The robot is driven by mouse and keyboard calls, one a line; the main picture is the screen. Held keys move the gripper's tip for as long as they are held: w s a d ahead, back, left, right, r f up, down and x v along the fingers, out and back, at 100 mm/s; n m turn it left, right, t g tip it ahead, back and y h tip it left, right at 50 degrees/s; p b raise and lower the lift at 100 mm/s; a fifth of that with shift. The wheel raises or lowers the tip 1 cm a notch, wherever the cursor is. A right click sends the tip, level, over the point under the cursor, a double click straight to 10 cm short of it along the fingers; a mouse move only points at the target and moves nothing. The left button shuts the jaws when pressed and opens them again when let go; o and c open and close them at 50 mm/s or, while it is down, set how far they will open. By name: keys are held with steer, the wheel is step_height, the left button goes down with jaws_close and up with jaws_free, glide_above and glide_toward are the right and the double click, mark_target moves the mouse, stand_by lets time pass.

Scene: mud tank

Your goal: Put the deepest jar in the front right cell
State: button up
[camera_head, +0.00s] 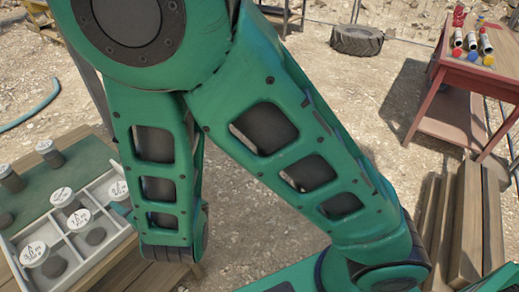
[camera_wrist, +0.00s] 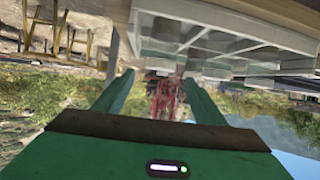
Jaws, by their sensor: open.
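In the head view a pale divided tray (camera_head: 103,250) stands on the table at left. Several white labelled discs, seemingly jar lids, show in it, one at its near left (camera_head: 34,252) and one at its right (camera_head: 119,190). Dark round shapes, perhaps jar bodies, show beside some. The labels are too small to read surely. My gripper (camera_wrist: 158,92) is open and empty in the wrist view. My arm hides part of the tray's surroundings.
A red table (camera_head: 470,70) with small bottles stands at back right. Timber beams (camera_head: 465,230) lie at right, and a tyre (camera_head: 357,40) lies at the back. The wrist view is tilted upside down.

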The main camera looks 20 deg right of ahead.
steer(key=w+d+r+m+h, duration=0.25)
steer(key=w+d+h, duration=0.2)
steer(key=d, duration=0.65)
steer(key=w+d+r+m+h, duration=0.1)
steer(key=w+d+m+h, duration=0.3)
steer(key=d, duration=0.7)
steer(key=s+d+r+m+g+h, duration=0.2)
steer(key=d+m+g+h, duration=0.1)
steer(key=d, duration=1.4)
steer(key=s+d+m+g, duration=0.25)
steer(key=s+d, duration=0.25)
steer(key=d, duration=0.4)
steer(key=s+d+r+g+y, duration=0.2)
steer(key=s+r, duration=0.1)
steer(key=s, duration=0.9)
steer(key=s+d+r+m+g+y, duration=0.1)
steer(key=s+d+r+g, duration=0.2)
steer(key=s, duration=0.9)
steer(key=shift+d+m+y, duration=0.3)
steer(key=shift+d+y, duration=0.05)
steer(key=shift+g, duration=0.25)
